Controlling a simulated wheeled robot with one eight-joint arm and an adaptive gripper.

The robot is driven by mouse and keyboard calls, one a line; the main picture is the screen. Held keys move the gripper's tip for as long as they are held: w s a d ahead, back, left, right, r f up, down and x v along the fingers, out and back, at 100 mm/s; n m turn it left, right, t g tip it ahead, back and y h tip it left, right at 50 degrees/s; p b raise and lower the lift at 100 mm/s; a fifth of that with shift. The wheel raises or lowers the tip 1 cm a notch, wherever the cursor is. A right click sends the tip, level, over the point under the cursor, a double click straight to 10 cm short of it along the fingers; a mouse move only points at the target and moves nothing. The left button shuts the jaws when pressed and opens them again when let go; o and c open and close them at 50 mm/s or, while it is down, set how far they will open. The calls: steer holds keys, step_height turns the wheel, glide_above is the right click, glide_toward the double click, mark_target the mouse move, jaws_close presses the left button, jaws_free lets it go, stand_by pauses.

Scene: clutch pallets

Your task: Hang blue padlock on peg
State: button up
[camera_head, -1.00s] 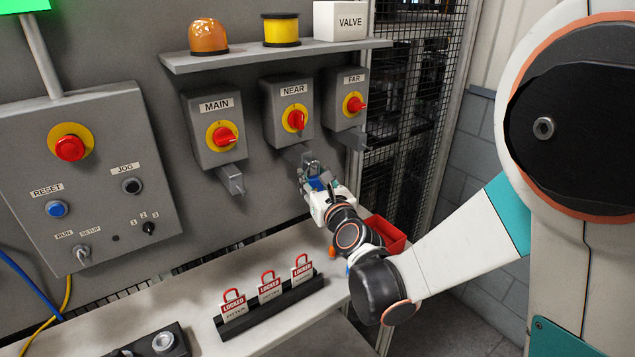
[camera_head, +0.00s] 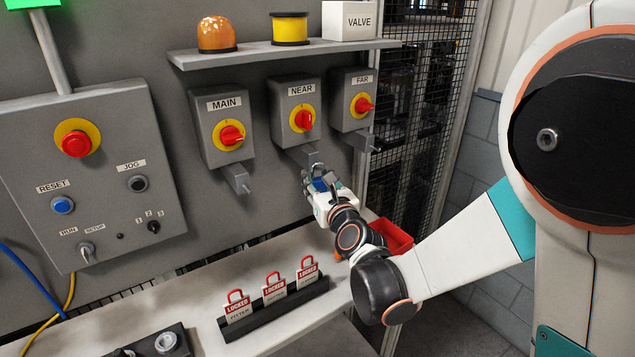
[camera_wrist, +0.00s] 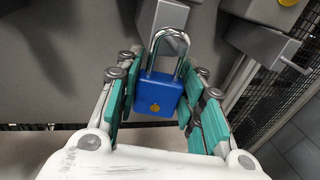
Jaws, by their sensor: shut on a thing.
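The blue padlock (camera_wrist: 157,97) is upright between the teal finger pads of my gripper (camera_wrist: 156,105) in the wrist view, its steel shackle closed and pointing up. In the head view, my gripper (camera_head: 317,182) is shut on the padlock (camera_head: 320,186), just below the grey peg bracket (camera_head: 303,155) under the NEAR switch. In the wrist view, the shackle top overlaps the lower end of a grey bracket (camera_wrist: 163,16). I cannot tell whether the shackle is around a peg or only in front of it.
Similar brackets hang under the MAIN switch (camera_head: 236,178) and the FAR switch (camera_head: 361,142). A red bin (camera_head: 393,238) is behind my arm. A mesh fence (camera_head: 425,120) stands to the right.

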steer(key=o, duration=1.2)
steer(key=shift+w+d, duration=0.1)
steer(key=shift+d, duration=0.05)
